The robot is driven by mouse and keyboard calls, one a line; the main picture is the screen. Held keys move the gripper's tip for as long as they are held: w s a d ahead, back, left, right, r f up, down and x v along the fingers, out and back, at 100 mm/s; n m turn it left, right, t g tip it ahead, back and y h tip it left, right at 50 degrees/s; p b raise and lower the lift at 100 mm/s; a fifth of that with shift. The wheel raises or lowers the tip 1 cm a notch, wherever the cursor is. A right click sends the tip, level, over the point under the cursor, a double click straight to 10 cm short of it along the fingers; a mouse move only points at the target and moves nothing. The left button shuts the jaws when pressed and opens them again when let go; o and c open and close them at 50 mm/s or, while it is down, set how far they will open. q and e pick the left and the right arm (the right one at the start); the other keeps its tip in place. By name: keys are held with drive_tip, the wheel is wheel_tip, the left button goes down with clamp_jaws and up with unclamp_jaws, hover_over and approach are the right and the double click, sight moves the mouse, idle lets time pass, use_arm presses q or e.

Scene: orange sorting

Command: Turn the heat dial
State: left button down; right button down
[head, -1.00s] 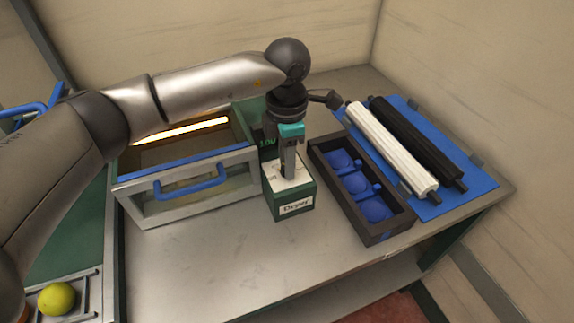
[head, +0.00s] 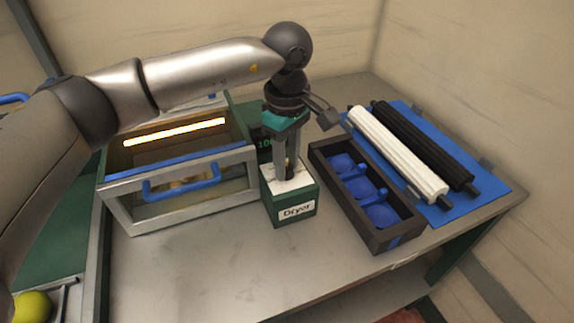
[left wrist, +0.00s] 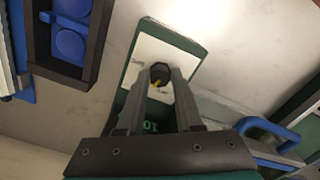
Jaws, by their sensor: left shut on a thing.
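The dryer control box (head: 290,209) is green with a white top and a "Dryer" label, and it stands on the grey table. Its dark heat dial (left wrist: 160,72) with a yellow mark sits on the white top in the left wrist view. My left gripper (head: 287,176) points down over the box and is shut on the dial; its two fingers (left wrist: 161,84) are on either side of the dial in the left wrist view. In the head view the fingers largely hide the dial. A green readout (head: 266,143) is partly hidden behind the gripper. My right gripper is not in view.
A glass-fronted dryer box (head: 187,186) with a blue handle and a glowing bar stands left. A dark tray (head: 394,240) with blue cups is right of the control box, then white (head: 396,150) and black rollers. The table front is clear.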

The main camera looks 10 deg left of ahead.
use_arm(q)
drive_tip(key=m+b, duration=0.1)
drive_tip(key=m, duration=0.1)
drive_tip(key=shift+m, duration=1.3)
drive_tip(key=shift+m+b, duration=0.5)
drive_tip(key=shift+m, duration=1.3)
drive_tip(key=shift+m+b, duration=0.35)
drive_tip(key=shift+m, duration=0.55)
drive_tip(key=m, duration=0.3)
drive_tip(key=shift+m+b, duration=0.3)
drive_tip(key=shift+m, duration=0.7)
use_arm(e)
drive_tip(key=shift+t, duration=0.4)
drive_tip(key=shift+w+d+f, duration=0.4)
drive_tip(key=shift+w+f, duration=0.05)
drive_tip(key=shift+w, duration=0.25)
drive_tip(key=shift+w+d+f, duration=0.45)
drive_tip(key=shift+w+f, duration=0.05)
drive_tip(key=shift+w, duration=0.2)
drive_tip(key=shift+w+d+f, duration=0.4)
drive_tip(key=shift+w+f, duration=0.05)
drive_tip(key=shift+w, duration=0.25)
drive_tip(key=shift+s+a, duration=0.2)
